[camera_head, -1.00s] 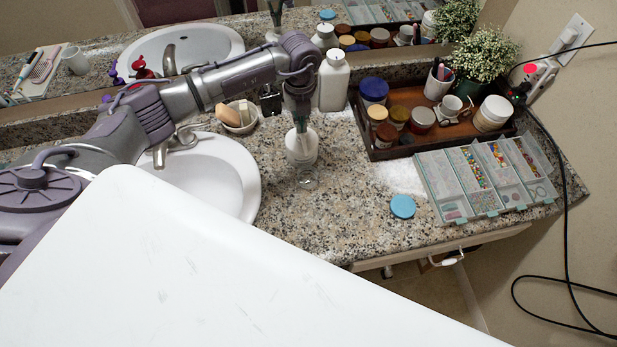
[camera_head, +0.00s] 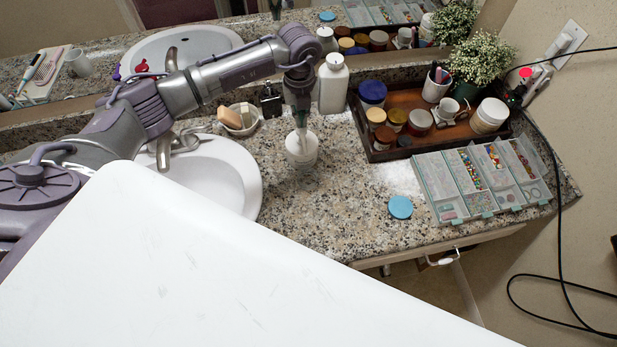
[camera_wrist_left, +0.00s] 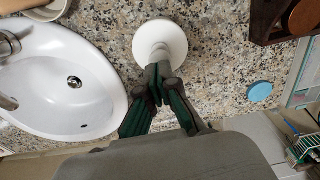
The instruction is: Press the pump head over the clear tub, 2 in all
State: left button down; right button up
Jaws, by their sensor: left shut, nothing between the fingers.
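My left gripper (camera_head: 300,125) points down, shut and empty, above a white pump bottle (camera_head: 301,150) on the granite counter. The bottle shows from above in the left wrist view as a white round shape (camera_wrist_left: 160,36) with a narrower pale pump head (camera_wrist_left: 160,54) on it. The fingertips (camera_wrist_left: 158,88) are at or just above the pump head; I cannot tell whether they touch. A clear tub is hard to make out; only a faint transparent shape shows at the bottle's near side. My right gripper is not in view.
The sink (camera_head: 215,175) lies to the left. A tall white bottle (camera_head: 333,84) stands behind. A wooden tray (camera_head: 380,153) with jars and cups, a bead organizer (camera_head: 449,212) and a blue lid (camera_head: 400,207) are to the right. The counter in front is clear.

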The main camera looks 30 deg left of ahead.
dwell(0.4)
pick_arm(q)
notch_tip(320, 180, up, 6)
jog(key=p, duration=0.4)
jog(key=shift+f, duration=0.1)
dwell(0.6)
